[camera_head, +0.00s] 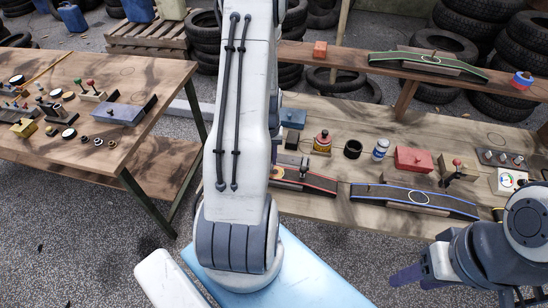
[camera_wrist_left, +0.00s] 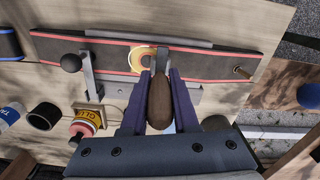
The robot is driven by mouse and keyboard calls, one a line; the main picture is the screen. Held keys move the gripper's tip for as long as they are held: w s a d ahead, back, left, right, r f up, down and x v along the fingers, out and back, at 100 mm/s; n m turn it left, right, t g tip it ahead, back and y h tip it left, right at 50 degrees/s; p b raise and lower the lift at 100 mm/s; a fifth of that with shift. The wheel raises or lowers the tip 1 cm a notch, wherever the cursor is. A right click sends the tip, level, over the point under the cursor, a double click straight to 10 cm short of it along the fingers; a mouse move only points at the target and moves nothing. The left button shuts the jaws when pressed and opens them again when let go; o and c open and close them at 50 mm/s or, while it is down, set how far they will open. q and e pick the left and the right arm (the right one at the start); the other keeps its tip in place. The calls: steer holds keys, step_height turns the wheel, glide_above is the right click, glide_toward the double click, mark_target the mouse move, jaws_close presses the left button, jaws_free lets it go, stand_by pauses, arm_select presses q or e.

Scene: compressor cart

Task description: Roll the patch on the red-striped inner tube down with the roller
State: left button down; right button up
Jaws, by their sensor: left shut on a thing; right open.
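The red-striped inner tube (camera_head: 318,183) lies on the right bench in the head view, its left part hidden behind my left arm. In the left wrist view the tube (camera_wrist_left: 212,62) runs across the top, dark with red edges. A round yellow-orange patch (camera_wrist_left: 139,62) shows on it. My left gripper (camera_wrist_left: 159,88) is shut on the brown handle of the roller (camera_wrist_left: 160,105); the roller's grey metal end is over the patch's right side. I cannot tell whether it touches. My right gripper (camera_head: 408,274) is open and empty at the lower right, in front of the bench.
A black-knobbed clamp (camera_wrist_left: 70,62) stands beside the patch. A glue pot (camera_head: 323,142), black cup (camera_head: 353,149), blue-white can (camera_head: 380,149) and red box (camera_head: 413,160) stand behind. The blue-striped tube (camera_head: 458,206) lies right; the green-striped one (camera_head: 385,57) is on the shelf.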

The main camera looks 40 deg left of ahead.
arm_select(q)
steer(key=shift+s+a+r, duration=0.1)
steer(key=shift+s+a, duration=0.3)
steer(key=shift+a, duration=0.2)
steer(key=shift+w+d, duration=0.5)
steer(key=shift+d, duration=0.25)
steer(key=shift+w+d, duration=0.45)
steer(key=shift+d, duration=0.25)
steer(key=shift+w+d, duration=0.45)
steer(key=shift+d, duration=0.3)
steer(key=shift+w+d, duration=0.4)
steer(key=shift+d, duration=0.3)
step_height(320, 180, up, 7)
steer(key=p, duration=0.6)
